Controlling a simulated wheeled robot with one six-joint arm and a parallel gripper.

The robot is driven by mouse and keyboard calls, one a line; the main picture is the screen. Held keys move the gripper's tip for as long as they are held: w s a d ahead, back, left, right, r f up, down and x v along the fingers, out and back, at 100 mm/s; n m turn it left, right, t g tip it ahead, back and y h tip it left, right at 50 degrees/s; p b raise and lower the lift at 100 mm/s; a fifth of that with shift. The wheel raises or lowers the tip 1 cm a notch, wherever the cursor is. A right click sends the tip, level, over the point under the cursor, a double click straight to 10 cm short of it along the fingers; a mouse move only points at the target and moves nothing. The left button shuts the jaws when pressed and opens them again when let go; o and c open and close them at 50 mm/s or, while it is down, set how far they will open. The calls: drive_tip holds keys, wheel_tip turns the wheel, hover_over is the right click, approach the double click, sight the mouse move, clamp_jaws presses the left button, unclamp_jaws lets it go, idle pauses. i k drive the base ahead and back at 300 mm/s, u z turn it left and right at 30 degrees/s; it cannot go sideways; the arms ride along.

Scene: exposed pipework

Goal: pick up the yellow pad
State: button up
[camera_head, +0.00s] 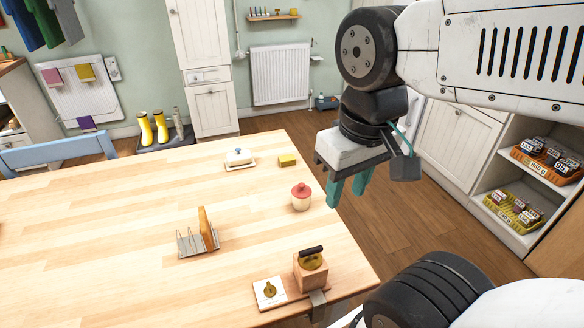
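A small yellow pad (287,160), shaped like a low block, lies on the far right part of the wooden table (130,240). It is close to the table's right edge and nothing covers it. My gripper (347,190) hangs to the right of the pad in the picture, beyond the table's right edge as seen here. Its two teal fingers point down and stand apart, with nothing seen between them. The gripper does not touch the pad.
A white butter dish (239,158) sits left of the pad. A red-lidded jar (301,197) stands nearer. A toast rack (198,242) with a slice and a wooden grinder (311,270) stand closer to me. The table's left part is mostly clear.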

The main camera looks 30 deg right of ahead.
sight(290, 159)
drive_tip(key=k, duration=0.85)
drive_tip(key=z, duration=1.4)
drive_tip(key=i, duration=3.15)
drive_tip(key=u, duration=2.3)
